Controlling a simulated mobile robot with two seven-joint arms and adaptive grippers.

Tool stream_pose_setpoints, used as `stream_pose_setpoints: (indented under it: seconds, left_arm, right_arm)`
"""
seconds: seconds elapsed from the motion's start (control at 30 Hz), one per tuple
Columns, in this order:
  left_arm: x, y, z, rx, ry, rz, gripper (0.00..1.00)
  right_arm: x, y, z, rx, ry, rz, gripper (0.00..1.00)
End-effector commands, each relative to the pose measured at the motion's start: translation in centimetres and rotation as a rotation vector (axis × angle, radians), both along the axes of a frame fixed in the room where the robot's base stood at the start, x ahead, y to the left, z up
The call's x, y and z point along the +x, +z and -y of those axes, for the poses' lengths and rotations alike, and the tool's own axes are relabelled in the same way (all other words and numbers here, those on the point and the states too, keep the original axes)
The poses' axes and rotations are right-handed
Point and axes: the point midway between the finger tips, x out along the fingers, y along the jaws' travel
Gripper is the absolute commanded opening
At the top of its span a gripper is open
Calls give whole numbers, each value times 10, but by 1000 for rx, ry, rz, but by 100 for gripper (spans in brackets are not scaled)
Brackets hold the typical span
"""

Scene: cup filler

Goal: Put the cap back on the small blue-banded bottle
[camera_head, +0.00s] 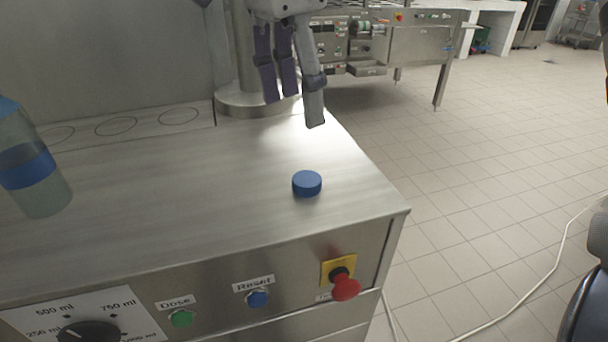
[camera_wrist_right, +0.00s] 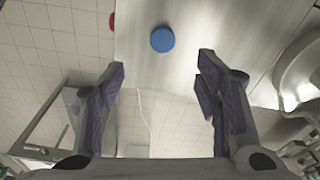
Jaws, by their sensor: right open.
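The blue cap (camera_head: 307,183) lies on the steel top near its front right corner. It also shows in the right wrist view (camera_wrist_right: 162,39). A translucent bottle with a blue band (camera_head: 30,172) is at the left edge of the head view, slanted in the picture; its top is cut off by the frame. My right gripper (camera_head: 288,112) is above the steel top, behind the cap and apart from it. In the right wrist view its fingers (camera_wrist_right: 160,80) are spread with nothing between them. My left gripper is not in view.
The steel top (camera_head: 190,215) is clear between bottle and cap. A round column base (camera_head: 258,103) stands at the back. The front panel carries a dial (camera_head: 90,333), a green button (camera_head: 181,318), a blue button (camera_head: 258,299) and a red stop knob (camera_head: 345,288).

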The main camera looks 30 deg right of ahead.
Motion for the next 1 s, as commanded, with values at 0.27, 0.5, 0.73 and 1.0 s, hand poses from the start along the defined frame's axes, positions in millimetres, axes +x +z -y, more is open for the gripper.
stream_pose_setpoints:
  seconds: [0.27, 0.5, 0.73, 1.0]
  left_arm:
    - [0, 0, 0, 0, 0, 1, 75]
    - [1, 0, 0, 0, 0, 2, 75]
    - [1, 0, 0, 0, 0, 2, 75]
    - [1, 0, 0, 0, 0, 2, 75]
  right_arm:
    - [-1, -48, 6, -1, 0, -4, 58]
    - [0, -68, 9, -1, 0, 0, 58]
    - [0, -69, 9, -1, -1, -1, 58]
    - [1, -107, 16, -2, -1, -3, 58]
